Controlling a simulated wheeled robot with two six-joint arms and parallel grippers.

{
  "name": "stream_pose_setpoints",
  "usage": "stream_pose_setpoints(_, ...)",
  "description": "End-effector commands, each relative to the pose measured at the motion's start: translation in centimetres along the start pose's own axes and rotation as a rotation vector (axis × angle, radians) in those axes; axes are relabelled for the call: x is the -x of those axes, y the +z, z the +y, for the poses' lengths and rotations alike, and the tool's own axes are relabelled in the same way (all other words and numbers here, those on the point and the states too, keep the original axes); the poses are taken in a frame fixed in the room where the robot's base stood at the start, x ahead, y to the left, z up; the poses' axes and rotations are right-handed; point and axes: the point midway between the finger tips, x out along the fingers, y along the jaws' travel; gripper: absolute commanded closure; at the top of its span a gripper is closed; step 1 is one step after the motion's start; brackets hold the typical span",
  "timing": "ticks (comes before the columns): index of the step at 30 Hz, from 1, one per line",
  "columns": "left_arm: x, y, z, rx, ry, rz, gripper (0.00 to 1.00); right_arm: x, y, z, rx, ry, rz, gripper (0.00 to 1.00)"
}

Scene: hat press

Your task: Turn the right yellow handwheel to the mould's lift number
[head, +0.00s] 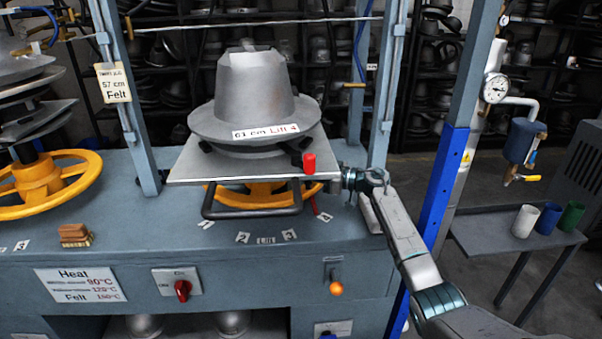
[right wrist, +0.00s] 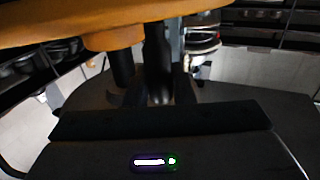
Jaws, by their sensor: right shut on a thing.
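The right yellow handwheel (head: 262,196) sits low under the grey plate, which hides much of it. The grey hat mould (head: 250,90) stands upright on the plate, its label (head: 265,131) reading "61 cm Lift 4". Number tags curve around the wheel's front: 2 (head: 242,237), 3 (head: 289,234), and a right tag (head: 325,216) too small to read surely. A small red pointer (head: 314,205) shows close to that right tag. My right gripper (head: 345,180) reaches in at the plate's right edge, fingers hidden there. The wheel's yellow rim (right wrist: 120,20) crosses its wrist view, and it is shut on the wheel.
The plate (head: 190,170) has a red knob (head: 309,163) at its right front corner and a dark bar handle (head: 250,213) below. Blue-grey posts (head: 388,90) flank the press. Another yellow handwheel (head: 45,180) stands at left. A brush (head: 75,235) lies on the bench.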

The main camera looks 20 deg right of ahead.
Motion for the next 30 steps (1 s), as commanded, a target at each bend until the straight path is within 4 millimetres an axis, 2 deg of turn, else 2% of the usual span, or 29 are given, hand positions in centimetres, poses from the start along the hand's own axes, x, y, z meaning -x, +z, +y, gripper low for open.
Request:
stream_pose_setpoints(6,-0.25,0.85,-0.01,0.001,0.0,-0.002,0.64,0.55,-0.35,1.22,0.004,0.009,0.001,1.0)
stream_pose_setpoints(20,-0.38,1.16,0.02,0.001,0.0,-0.003,0.64,0.58,-0.41,1.45,0.005,0.01,0.003,1.0)
stream_pose_setpoints(21,-0.38,1.16,0.04,0.001,0.001,-0.003,0.64,0.58,-0.42,1.44,0.006,0.01,0.003,0.76)
stream_pose_setpoints(24,-0.37,1.21,0.06,0.001,0.001,-0.004,0.64,0.57,-0.38,1.4,0.005,0.008,0.002,0.59)
stream_pose_setpoints(30,-0.38,1.2,0.07,0.001,0.001,-0.004,0.64,0.54,-0.22,1.31,0.002,0.006,0.001,0.59)
